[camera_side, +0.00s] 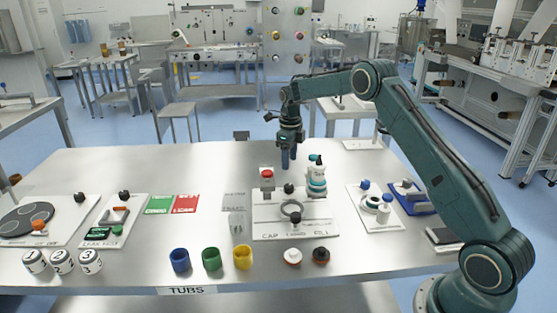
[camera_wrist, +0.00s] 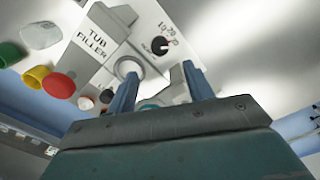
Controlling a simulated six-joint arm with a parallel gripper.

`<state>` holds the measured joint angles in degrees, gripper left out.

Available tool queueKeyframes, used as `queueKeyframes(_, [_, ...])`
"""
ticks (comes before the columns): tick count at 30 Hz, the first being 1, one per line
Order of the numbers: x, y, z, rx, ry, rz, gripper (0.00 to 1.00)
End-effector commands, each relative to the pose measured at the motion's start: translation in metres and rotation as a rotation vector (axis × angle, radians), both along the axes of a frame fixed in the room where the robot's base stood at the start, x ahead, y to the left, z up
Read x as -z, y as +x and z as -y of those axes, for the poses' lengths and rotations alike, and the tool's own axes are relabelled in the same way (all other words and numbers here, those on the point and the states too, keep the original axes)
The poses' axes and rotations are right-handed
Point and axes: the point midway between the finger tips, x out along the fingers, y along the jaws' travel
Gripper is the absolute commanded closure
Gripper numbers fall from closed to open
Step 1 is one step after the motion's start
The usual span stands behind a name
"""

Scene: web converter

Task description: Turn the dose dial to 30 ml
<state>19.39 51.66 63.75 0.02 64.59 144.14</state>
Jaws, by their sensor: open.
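My gripper (camera_side: 289,158) hangs pointing down above the back of the filler board. In the wrist view my gripper (camera_wrist: 161,80) is open and empty, its two fingers apart. The dial lies beyond the fingertips, between their directions, and is not touched.
Blue (camera_side: 180,261), green (camera_side: 212,259) and yellow (camera_side: 243,257) tubs line the front. A clear cup (camera_side: 236,224) stands left of the filler.

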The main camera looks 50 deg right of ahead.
Motion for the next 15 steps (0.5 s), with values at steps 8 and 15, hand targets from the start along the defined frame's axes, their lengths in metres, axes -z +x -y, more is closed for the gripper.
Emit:
queueKeyframes(8, [-0.034,0.0,0.0,0.0,-0.001,0.001,0.48])
queueKeyframes(15, [-0.042,0.0,0.0,0.0,0.0,0.0,0.48])
